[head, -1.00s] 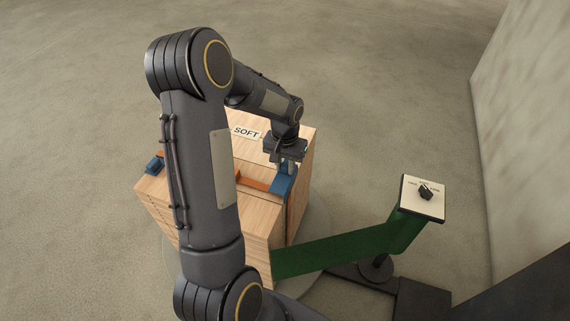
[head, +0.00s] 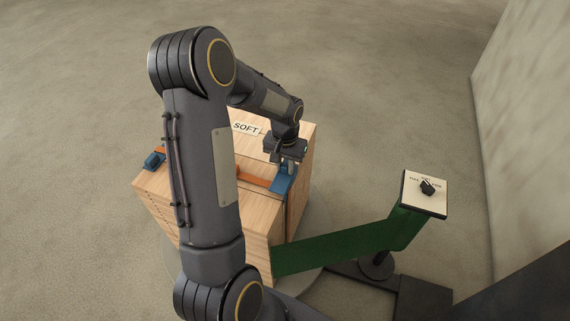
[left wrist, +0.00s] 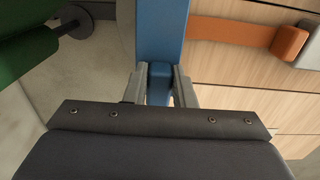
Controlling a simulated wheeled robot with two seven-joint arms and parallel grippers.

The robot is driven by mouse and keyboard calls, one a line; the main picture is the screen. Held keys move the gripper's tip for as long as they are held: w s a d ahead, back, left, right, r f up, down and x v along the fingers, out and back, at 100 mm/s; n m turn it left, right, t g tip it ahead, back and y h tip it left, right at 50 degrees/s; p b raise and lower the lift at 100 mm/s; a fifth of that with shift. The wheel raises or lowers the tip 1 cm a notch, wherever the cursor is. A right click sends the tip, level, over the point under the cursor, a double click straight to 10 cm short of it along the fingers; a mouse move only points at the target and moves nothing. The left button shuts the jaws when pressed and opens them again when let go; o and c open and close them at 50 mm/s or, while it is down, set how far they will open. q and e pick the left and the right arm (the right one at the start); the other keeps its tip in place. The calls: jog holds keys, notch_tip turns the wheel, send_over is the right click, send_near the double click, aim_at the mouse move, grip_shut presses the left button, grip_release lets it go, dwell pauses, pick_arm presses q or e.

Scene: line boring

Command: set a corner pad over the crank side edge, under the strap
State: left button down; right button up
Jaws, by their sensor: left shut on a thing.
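A blue corner pad (head: 283,181) lies at the right top edge of the wooden crate (head: 262,215). My left gripper (head: 289,159) is above that edge, shut on the pad's raised blue tab, which also shows between the fingers in the left wrist view (left wrist: 160,74). The orange strap (head: 254,182) runs across the crate top to the pad's inner side; it shows in the left wrist view (left wrist: 230,30) too. I cannot tell whether the strap passes over or under the pad. My left arm hides part of the crate and strap. My right gripper is not in view.
A second blue pad (head: 153,160) sits at the crate's left edge. A green arm (head: 340,246) reaches from the crate's near right to a dial panel (head: 425,192) on its right. A "SOFT" label (head: 245,127) lies on the crate top. Open floor surrounds the back.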

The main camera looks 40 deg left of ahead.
pick_arm(q)
jog(key=shift+a+f+b, duration=0.1)
jog(key=shift+f+b, duration=0.9)
jog(key=shift+f, duration=0.35)
jog(key=c, duration=1.1)
grip_release()
jog(key=shift+r, duration=0.1)
jog(key=shift+r+p, duration=3.2)
jog(key=shift+r, duration=0.85)
